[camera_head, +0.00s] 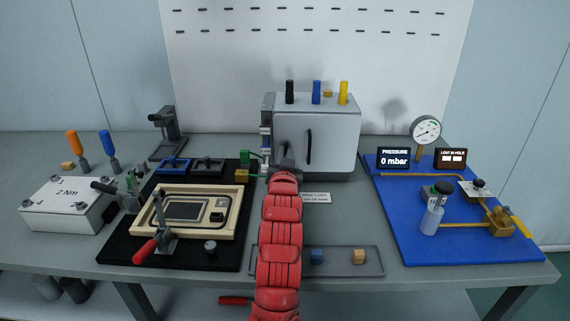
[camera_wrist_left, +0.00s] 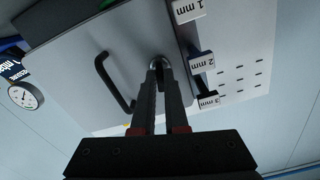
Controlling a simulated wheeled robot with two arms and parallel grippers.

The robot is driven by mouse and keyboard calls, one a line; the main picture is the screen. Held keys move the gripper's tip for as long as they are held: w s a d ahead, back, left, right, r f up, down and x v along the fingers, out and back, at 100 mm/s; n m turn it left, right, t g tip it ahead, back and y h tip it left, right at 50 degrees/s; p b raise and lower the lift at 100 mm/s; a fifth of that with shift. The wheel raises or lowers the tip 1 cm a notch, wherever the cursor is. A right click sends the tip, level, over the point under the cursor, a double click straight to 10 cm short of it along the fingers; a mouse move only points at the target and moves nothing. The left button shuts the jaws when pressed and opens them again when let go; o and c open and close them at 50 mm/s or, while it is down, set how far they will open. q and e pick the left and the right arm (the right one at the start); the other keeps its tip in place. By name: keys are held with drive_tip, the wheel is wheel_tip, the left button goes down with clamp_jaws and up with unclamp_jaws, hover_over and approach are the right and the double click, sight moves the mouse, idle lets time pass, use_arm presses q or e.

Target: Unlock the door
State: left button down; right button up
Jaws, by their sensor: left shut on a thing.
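The door (camera_head: 288,137) is the light grey front of a box-shaped cabinet in the middle of the bench, and it looks shut. It has a dark bar handle (camera_head: 308,146), which also shows in the left wrist view (camera_wrist_left: 113,84). My left gripper (camera_head: 284,169) is at the door's lower left corner. In the left wrist view its fingers (camera_wrist_left: 158,75) are shut on a small rounded grey lock piece (camera_wrist_left: 159,60) at the door's face near its edge. The fingertips hide most of this piece, so its turn cannot be told. My right gripper is not in view.
A rack with size labels (camera_wrist_left: 197,60) runs along the cabinet's side, close to my fingers. Black, blue and yellow pegs (camera_head: 317,92) stand on top. A black mat with a wooden frame (camera_head: 184,232) is left; a blue gauge board (camera_head: 395,233) is right. A tray (camera_head: 344,269) lies in front.

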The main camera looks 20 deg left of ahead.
use_arm(q)
drive_tip(key=shift+n+b, duration=0.85)
drive_tip(key=shift+n, duration=0.65)
drive_tip(key=c, duration=0.9)
unclamp_jaws()
drive_tip(key=shift+c, duration=0.2)
drive_tip(key=shift+s, duration=0.1)
